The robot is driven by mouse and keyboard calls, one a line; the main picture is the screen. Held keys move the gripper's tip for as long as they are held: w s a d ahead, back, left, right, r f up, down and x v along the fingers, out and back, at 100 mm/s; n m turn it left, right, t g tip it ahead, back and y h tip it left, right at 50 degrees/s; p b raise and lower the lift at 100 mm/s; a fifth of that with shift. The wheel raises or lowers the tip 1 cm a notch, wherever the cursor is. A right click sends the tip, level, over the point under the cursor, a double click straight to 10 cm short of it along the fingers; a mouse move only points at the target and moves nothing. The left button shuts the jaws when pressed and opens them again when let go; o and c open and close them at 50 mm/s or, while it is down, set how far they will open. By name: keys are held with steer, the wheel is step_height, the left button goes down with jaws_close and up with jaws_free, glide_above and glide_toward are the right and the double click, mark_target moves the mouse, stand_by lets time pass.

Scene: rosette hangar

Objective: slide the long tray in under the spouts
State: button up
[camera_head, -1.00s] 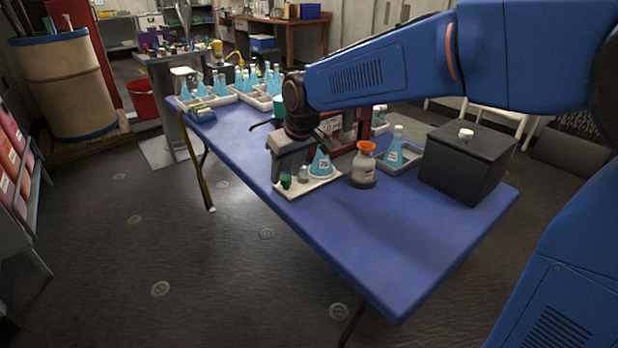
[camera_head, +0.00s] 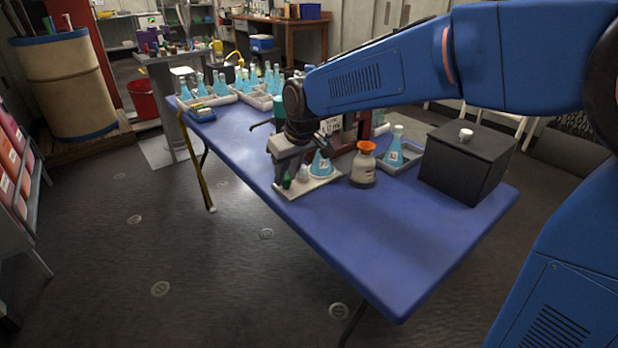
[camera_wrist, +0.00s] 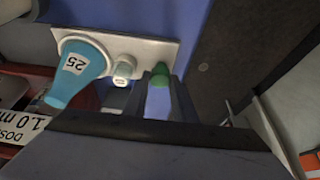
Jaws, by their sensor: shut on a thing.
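The long pale tray (camera_head: 320,184) lies on the blue table near its front edge. A blue flask (camera_head: 321,165), a small pale-capped bottle (camera_head: 303,173) and a green upright piece (camera_head: 287,182) stand along it. The wrist view also shows the tray (camera_wrist: 140,48), the flask marked 25 (camera_wrist: 80,65) and the green piece (camera_wrist: 161,76). My gripper (camera_wrist: 160,84) is shut on the green piece at the tray's end. The dark red dispenser (camera_head: 351,144) with a white dose label stands just behind the tray. Its spouts are not clearly visible; my gripper hides part of it.
An orange-topped bottle (camera_head: 363,165) stands close to the tray's right end. Beyond it are a flask in a grey tray (camera_head: 405,165) and a black box (camera_head: 466,165). Several flasks stand in trays (camera_head: 258,101) at the table's far end. The front right tabletop is clear.

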steer(key=shift+w+d, duration=1.3)
steer(key=shift+d, duration=0.6)
steer(key=shift+w+d, duration=1.3)
steer(key=shift+d, duration=0.65)
steer(key=shift+w+d, duration=1.3)
steer(key=shift+d, duration=0.6)
steer(key=o, duration=0.8)
steer(key=shift+r, duration=0.1)
steer(key=shift+r, duration=3.4)
